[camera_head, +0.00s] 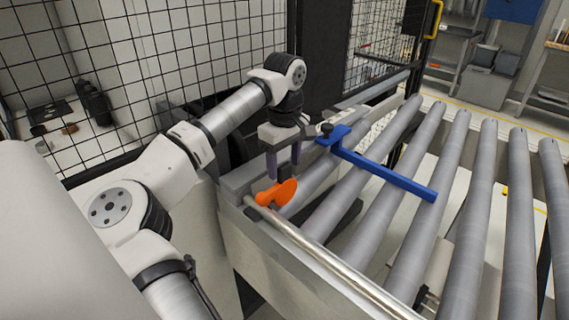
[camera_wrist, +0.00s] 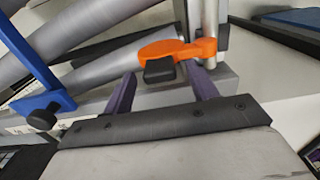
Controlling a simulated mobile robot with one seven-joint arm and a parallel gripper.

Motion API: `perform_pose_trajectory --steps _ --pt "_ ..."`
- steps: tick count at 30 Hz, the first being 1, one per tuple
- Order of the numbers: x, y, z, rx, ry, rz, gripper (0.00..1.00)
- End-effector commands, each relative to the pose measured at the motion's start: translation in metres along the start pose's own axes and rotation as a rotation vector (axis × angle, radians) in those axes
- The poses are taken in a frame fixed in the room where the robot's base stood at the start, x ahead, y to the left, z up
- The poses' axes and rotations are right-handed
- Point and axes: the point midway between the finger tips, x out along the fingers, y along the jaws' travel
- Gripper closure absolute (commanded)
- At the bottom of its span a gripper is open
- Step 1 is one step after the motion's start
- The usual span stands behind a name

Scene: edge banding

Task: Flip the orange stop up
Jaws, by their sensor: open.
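My gripper (camera_head: 283,174) points down at the stop from above. Its two purple fingers (camera_wrist: 163,85) are apart, with nothing clearly held between them. Whether a finger touches the stop I cannot tell.
A blue bracket (camera_head: 385,172) with a black knob (camera_head: 327,128) reaches over the grey rollers (camera_head: 408,215) right of my gripper. The metal rail (camera_head: 325,258) runs along the conveyor's near side. A black wire fence (camera_head: 150,60) stands behind my arm.

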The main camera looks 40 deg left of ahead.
Motion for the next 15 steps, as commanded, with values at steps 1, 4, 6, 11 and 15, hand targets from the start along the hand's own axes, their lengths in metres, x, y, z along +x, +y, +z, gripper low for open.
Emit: perform_pose_trajectory --steps 1,4,6,11,15 --pt "0.005 0.000 0.000 0.000 -0.002 0.000 0.42" --pt "0.013 0.000 0.000 0.000 -0.002 -0.001 0.42" --pt "0.016 0.000 0.000 0.000 -0.001 0.000 0.42" --pt "0.018 0.000 0.000 0.000 0.000 0.001 0.42" --pt "0.018 0.000 0.000 0.000 0.000 0.001 0.44"
